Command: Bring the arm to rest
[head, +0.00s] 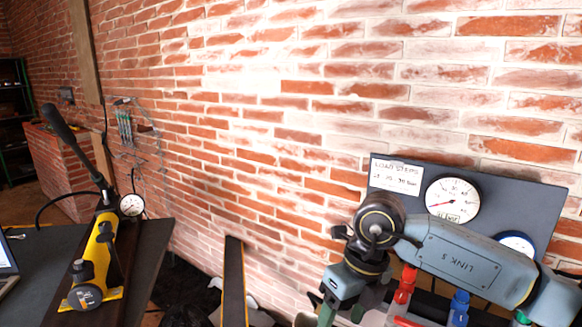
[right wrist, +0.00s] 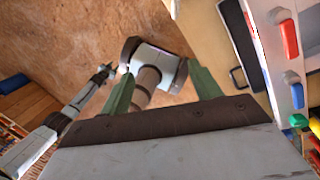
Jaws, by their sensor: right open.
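My right arm (head: 470,262) comes in from the right in the head view, across the front of a dark gauge panel. My right gripper (head: 342,318) points down at the lower middle, and its tips are cut off by the frame edge. In the right wrist view the two green fingers of my right gripper (right wrist: 160,85) stand apart and nothing is gripped. A grey and brown T-shaped part shows beyond the fingers; I cannot tell how far off it is. My left gripper is not in view.
The gauge panel (head: 550,210) stands against the brick wall (head: 270,140). Red (head: 404,285) and blue (head: 459,306) handles sit close below my right arm. A yellow hand pump (head: 95,262) with a black lever stands on a dark bench at left.

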